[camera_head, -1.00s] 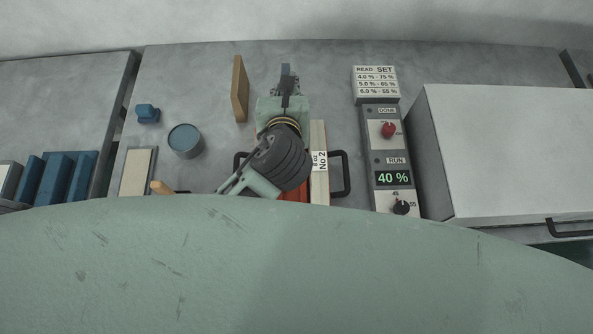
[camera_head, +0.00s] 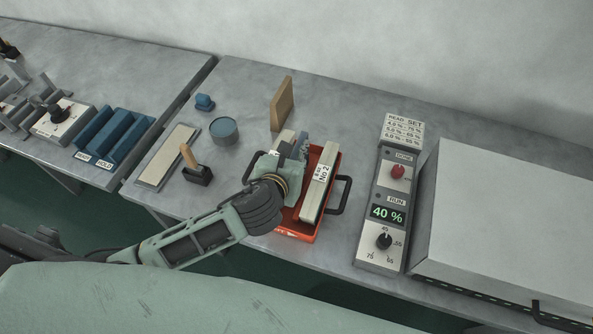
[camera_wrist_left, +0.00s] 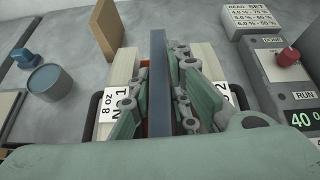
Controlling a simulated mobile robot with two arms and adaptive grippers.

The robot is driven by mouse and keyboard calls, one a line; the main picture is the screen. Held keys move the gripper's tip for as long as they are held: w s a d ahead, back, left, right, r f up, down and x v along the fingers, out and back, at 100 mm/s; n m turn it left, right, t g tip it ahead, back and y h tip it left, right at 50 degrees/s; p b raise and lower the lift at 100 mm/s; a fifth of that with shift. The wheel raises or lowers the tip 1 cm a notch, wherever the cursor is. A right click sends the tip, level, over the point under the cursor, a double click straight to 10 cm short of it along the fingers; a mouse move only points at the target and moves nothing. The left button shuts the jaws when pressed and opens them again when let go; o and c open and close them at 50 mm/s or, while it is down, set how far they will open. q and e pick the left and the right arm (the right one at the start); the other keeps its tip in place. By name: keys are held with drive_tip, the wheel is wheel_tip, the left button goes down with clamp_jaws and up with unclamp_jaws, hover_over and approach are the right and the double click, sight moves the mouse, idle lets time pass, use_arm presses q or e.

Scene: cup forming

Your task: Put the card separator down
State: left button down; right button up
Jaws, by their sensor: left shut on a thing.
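The card separator is a thin blue-grey slat. In the left wrist view the separator (camera_wrist_left: 158,85) stands upright between the fingers of my left gripper (camera_wrist_left: 160,78), which is shut on it. The head view shows my left gripper (camera_head: 296,152) over the red tray (camera_head: 328,158), with a little of the separator (camera_head: 304,142) showing. The separator is between two pale card stacks, the No 1 stack (camera_wrist_left: 123,68) on the left and the No 2 stack (camera_head: 318,180) on the right. Its lower edge is hidden, so I cannot tell whether it touches the tray floor. My right gripper is not in view.
A wooden board (camera_head: 282,103) stands behind the tray. A blue-grey tin (camera_head: 224,130), a wooden-handled tool (camera_head: 197,173) and a pale slab (camera_head: 168,155) are at left. A control panel (camera_head: 384,215) reading 40 % and a large grey box (camera_head: 510,220) are at right.

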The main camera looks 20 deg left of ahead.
use_arm(q)
drive_tip(key=shift+s+f, duration=0.1)
drive_tip(key=shift+f, duration=0.2)
drive_tip(key=f, duration=0.3)
drive_tip(key=shift+s+d+f, duration=0.1)
drive_tip(key=shift+d+f, duration=0.15)
drive_tip(key=shift+f, duration=0.1)
drive_tip(key=c, duration=1.9)
unclamp_jaws()
drive_tip(key=shift+c, duration=0.2)
drive_tip(key=shift+o, duration=1.4)
drive_tip(key=shift+r, duration=0.2)
drive_tip(key=shift+s+r, duration=0.1)
drive_tip(key=shift+s, duration=0.25)
drive_tip(key=b+v, duration=0.1)
drive_tip(key=v, duration=1)
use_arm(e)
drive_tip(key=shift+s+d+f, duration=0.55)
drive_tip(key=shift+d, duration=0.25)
use_arm(q)
drive_tip(key=shift+s+r, duration=0.1)
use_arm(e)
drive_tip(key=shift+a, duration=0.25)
